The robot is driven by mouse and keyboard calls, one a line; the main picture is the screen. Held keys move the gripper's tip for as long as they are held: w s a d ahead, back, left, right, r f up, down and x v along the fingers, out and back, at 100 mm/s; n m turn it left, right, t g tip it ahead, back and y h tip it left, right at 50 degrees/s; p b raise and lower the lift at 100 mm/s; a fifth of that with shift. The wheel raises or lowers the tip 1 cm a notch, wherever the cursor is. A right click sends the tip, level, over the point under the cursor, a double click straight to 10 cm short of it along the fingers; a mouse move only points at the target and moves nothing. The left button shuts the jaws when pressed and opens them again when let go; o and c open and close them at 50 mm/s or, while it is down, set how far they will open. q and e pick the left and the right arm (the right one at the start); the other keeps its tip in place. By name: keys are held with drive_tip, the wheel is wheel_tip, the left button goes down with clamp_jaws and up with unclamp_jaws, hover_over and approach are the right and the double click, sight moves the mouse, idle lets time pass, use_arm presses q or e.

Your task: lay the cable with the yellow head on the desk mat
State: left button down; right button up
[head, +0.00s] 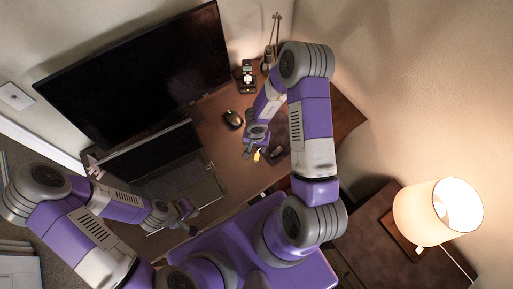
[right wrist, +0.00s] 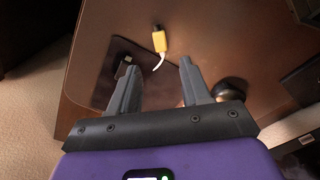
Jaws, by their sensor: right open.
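The cable's yellow head (right wrist: 159,40) lies on the brown desk just past the edge of the dark desk mat (right wrist: 150,88) in the right wrist view. A short white lead runs from it toward the mat. The yellow head also shows in the head view (head: 257,154). A second, dark cable end with a light tip (right wrist: 124,66) lies on the mat. My right gripper (right wrist: 158,66) is open and empty, its fingers over the mat with the yellow head beyond the tips. My left gripper (head: 187,213) is near the laptop's front edge, too small to tell its opening.
A black mouse (head: 233,119) and a small device on a stand (head: 248,78) are on the desk. A large monitor (head: 140,70) and an open laptop (head: 180,180) take up the left. A lit lamp (head: 437,212) stands at the right. Bare desk lies around the mouse.

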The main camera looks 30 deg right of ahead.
drive_tip(key=s+a+n+y, duration=0.4)
drive_tip(key=s+a+n, duration=0.1)
drive_tip(key=s+a, duration=0.6)
drive_tip(key=shift+a+r+n+p, duration=0.25)
drive_tip(key=shift+a+n+p, duration=0.05)
drive_tip(key=shift+a, duration=0.7)
